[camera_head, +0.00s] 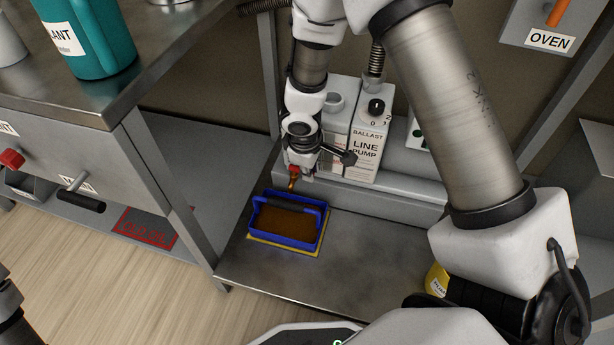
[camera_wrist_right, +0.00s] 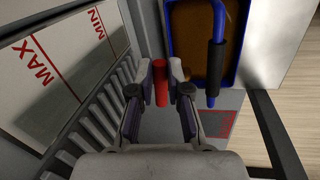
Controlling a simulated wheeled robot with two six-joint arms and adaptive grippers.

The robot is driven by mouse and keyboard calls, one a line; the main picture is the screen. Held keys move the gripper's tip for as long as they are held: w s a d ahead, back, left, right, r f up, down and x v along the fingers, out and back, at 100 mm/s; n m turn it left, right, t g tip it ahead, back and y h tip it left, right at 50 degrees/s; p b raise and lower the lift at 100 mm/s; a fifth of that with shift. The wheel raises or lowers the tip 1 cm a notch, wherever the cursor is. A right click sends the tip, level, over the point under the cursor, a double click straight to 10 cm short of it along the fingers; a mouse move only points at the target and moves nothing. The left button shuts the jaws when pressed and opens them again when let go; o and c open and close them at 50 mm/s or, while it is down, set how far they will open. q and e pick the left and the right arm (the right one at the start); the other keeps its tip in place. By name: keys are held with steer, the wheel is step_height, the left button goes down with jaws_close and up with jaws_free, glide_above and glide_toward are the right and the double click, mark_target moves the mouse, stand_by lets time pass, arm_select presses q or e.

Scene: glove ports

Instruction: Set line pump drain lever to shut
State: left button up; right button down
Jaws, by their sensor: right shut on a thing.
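The line pump (camera_head: 364,155) is a pale box with a "LINE PUMP" label at the back of the low metal shelf. My right gripper (camera_head: 296,165) reaches down in front of the pump's left side. In the right wrist view the red lever grip (camera_wrist_right: 160,84) stands between the fingertips of my right gripper (camera_wrist_right: 160,72), which is shut on it. In the head view a small red part of the lever (camera_head: 294,169) shows below the gripper, above a copper-coloured spout (camera_head: 292,184). The lever's pivot and exact angle are hidden. My left gripper is not in view.
A blue tray (camera_head: 320,222) with brown liquid stands below the spout, on a yellow-edged mat. A gauge marked MAX and MIN (camera_wrist_right: 75,55) lies close left of the gripper in the wrist view. A bench with a red knob (camera_head: 12,158) is at left.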

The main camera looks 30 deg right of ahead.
steer(key=shift+w+d+f+n+b, duration=0.1)
steer(key=shift+d+n+b, duration=0.2)
steer(key=shift+n, duration=0.5)
steer(key=c, duration=1.1)
jaws_free()
steer(key=shift+c, duration=0.2)
step_height(320, 180, up, 12)
steer(key=s+a, duration=0.1)
steer(key=shift+s+a, duration=0.25)
steer(key=shift+a, duration=0.1)
steer(key=shift+f, duration=0.15)
